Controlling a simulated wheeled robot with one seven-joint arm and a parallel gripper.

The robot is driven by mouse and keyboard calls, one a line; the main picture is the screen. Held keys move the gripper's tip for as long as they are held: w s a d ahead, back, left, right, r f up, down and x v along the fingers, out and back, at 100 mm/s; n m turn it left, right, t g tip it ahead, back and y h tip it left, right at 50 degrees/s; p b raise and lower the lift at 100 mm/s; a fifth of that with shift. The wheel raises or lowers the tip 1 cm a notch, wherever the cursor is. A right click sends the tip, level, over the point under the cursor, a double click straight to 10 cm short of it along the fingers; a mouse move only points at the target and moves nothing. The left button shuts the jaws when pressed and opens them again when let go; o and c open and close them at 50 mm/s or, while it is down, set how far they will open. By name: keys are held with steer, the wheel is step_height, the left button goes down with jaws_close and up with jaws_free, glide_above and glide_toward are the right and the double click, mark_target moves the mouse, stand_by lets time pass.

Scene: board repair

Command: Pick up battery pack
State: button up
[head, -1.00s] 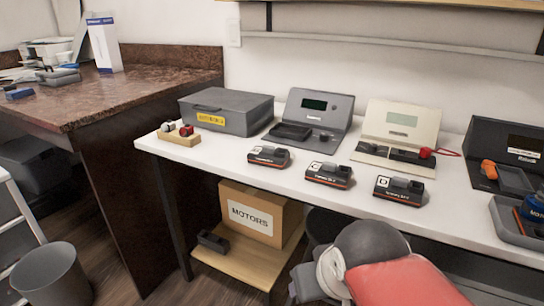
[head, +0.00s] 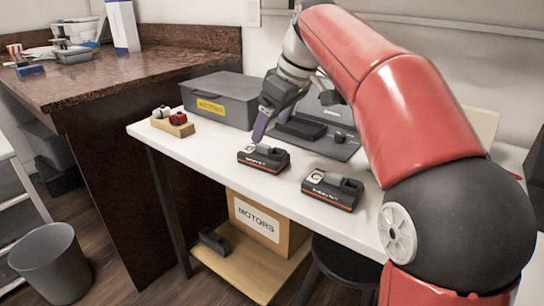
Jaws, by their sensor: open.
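Two black-and-orange battery packs show near the front edge of the white bench in the head view. The left pack (head: 263,158) has a white label square on top. The right pack (head: 332,190) has a white square with a letter that looks like C. My gripper (head: 266,122) is open and hangs above the bench, just behind and above the left pack, with a purplish finger pointing down. It appears apart from the pack. The second finger is hard to make out. My red arm hides the right part of the bench.
A grey device (head: 340,146) with a dark block (head: 300,128) is close by. A wooden holder (head: 173,126) sits at the left end. A motors box (head: 258,222) is on the shelf below.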

mark_target(264, 145)
steer(key=b+x, duration=0.1)
steer(key=x, duration=0.6)
steer(key=shift+d+f, duration=0.1)
steer(key=c, duration=1.1)
